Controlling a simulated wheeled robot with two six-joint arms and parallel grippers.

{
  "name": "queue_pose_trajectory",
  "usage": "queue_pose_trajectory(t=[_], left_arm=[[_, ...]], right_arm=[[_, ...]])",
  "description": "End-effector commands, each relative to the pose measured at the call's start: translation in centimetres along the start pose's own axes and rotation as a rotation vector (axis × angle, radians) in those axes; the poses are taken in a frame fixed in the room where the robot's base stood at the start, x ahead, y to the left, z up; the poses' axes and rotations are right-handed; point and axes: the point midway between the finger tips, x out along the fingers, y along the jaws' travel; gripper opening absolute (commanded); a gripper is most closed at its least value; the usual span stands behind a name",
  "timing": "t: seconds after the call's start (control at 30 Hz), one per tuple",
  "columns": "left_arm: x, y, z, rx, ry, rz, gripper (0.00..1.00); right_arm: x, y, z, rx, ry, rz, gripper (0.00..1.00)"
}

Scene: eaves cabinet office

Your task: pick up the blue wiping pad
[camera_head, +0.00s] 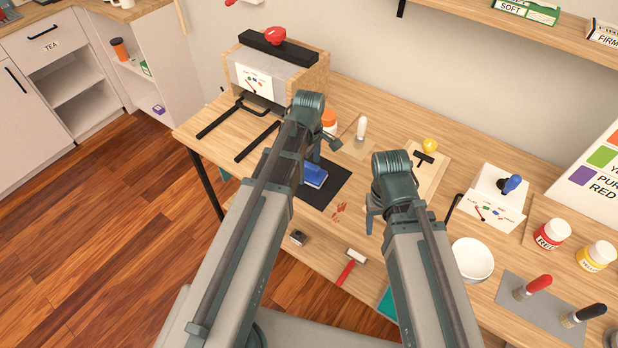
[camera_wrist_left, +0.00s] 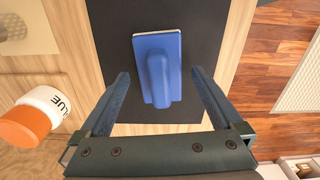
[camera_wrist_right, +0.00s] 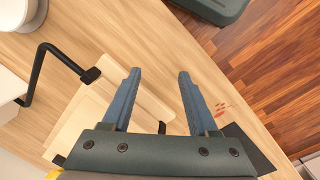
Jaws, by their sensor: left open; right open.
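The blue wiping pad (camera_head: 314,175) lies on a black mat (camera_head: 327,192) on the wooden desk, partly hidden by my left arm in the head view. In the left wrist view the pad (camera_wrist_left: 158,66) is a blue block with a raised handle and a pale edge. My left gripper (camera_wrist_left: 160,76) is open, with its fingers to either side of the pad's near end in that view. I cannot tell how far above the pad it is. My right gripper (camera_wrist_right: 159,74) is open and empty over the desk, right of the mat in the head view.
A glue bottle (camera_wrist_left: 45,108) stands beside the mat. A red-handled roller (camera_head: 350,267), a white bowl (camera_head: 472,260) and paint jars (camera_head: 551,233) are on the desk. A box with a red knob (camera_head: 276,36) stands at the back left. Red smudges (camera_head: 340,208) mark the desk.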

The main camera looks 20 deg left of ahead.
Motion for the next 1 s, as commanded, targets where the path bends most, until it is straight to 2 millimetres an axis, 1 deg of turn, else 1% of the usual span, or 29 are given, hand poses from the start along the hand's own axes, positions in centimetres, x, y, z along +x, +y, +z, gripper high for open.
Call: queue_pose_trajectory(t=[0.03, 0.07, 0.33, 0.47, 0.5, 0.57, 0.6, 0.67, 0.7, 0.8, 1.0], left_arm=[[1.0, 0.01, -0.02, 0.0, 0.0, 0.0, 1.0], [1.12, 0.02, -0.02, 0.0, 0.0, 0.0, 1.0], [0.97, 0.02, -0.03, 0.0, 0.0, 0.0, 1.0], [0.97, 0.02, -0.03, 0.0, 0.0, 0.0, 0.77], [0.97, 0.02, -0.03, 0.0, 0.0, 0.0, 0.69], [0.97, 0.02, -0.03, 0.0, 0.0, 0.0, 0.59], [0.97, 0.02, -0.03, 0.0, 0.0, 0.0, 0.51], [0.97, 0.02, -0.03, 0.0, 0.0, 0.0, 0.41], [0.97, 0.02, -0.03, 0.0, 0.0, 0.0, 0.33], [0.97, 0.02, -0.03, 0.0, 0.0, 0.0, 0.18], [0.94, 0.02, -0.04, 0.0, 0.0, 0.0, 0.18]], right_arm=[[0.99, -0.09, -0.06, 0.0, 0.0, 0.0, 0.6], [1.11, -0.11, -0.07, 0.0, 0.0, 0.0, 0.6], [0.96, -0.09, -0.06, 0.0, 0.0, 0.0, 0.6], [0.96, -0.09, -0.06, 0.0, 0.0, 0.0, 0.6], [0.96, -0.09, -0.06, 0.0, 0.0, 0.0, 0.6], [0.96, -0.09, -0.06, 0.0, 0.0, 0.0, 0.6], [0.96, -0.09, -0.06, 0.0, 0.0, 0.0, 0.6], [0.96, -0.09, -0.06, 0.0, 0.0, 0.0, 0.6], [0.96, -0.09, -0.06, 0.0, 0.0, 0.0, 0.6], [0.96, -0.09, -0.06, 0.0, 0.0, 0.0, 0.6], [0.94, -0.09, -0.06, 0.0, 0.0, 0.0, 0.6]])
